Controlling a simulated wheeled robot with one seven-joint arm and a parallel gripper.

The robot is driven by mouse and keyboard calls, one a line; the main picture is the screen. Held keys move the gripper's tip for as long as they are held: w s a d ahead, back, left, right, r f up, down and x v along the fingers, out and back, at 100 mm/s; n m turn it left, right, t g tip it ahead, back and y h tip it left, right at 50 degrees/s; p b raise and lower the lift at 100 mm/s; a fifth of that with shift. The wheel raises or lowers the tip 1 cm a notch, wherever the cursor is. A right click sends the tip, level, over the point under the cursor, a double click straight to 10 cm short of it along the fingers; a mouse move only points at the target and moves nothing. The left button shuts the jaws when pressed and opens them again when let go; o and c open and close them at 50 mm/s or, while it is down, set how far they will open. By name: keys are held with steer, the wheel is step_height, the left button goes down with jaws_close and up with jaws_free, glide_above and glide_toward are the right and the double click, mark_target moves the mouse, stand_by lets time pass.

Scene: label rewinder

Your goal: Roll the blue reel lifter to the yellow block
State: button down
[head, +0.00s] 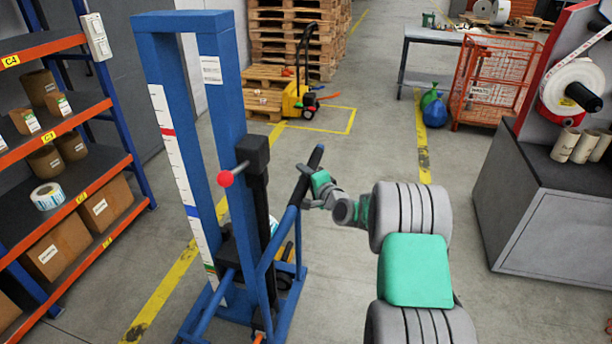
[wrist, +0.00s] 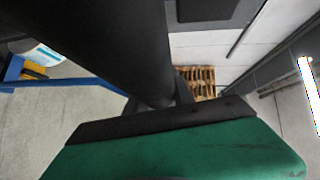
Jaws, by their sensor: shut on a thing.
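The blue reel lifter (head: 216,110) stands upright at centre left in the head view, with a tall blue frame, a white scale strip and a red knob. My gripper (head: 309,190) is shut on the dark push handle (head: 301,187) at its right side. In the wrist view the dark handle (wrist: 125,45) runs large between my fingers, and my gripper's tips (wrist: 165,105) are partly hidden by it. A yellow body with a black handle, like a pallet truck (head: 292,102), stands beyond the lifter by the pallets. I cannot make out a separate yellow block.
An orange-and-blue shelf (head: 60,130) with boxes stands at left. Wooden pallets (head: 290,40) are at the back. An orange wire cage (head: 490,85) and a grey cabinet (head: 545,205) stand at right. The floor (head: 350,155) between the lifter and the yellow truck is clear.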

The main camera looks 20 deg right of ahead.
steer(key=c, duration=1.3)
jaws_free()
steer(key=shift+a+r, duration=0.1)
steer(key=shift+r, duration=0.35)
steer(key=shift+o, duration=1)
steer(key=shift+d+f, duration=0.2)
steer(key=shift+f, duration=0.05)
steer(key=b+v, duration=0.1)
steer(key=v, duration=0.7)
steer(key=shift+b, duration=0.4)
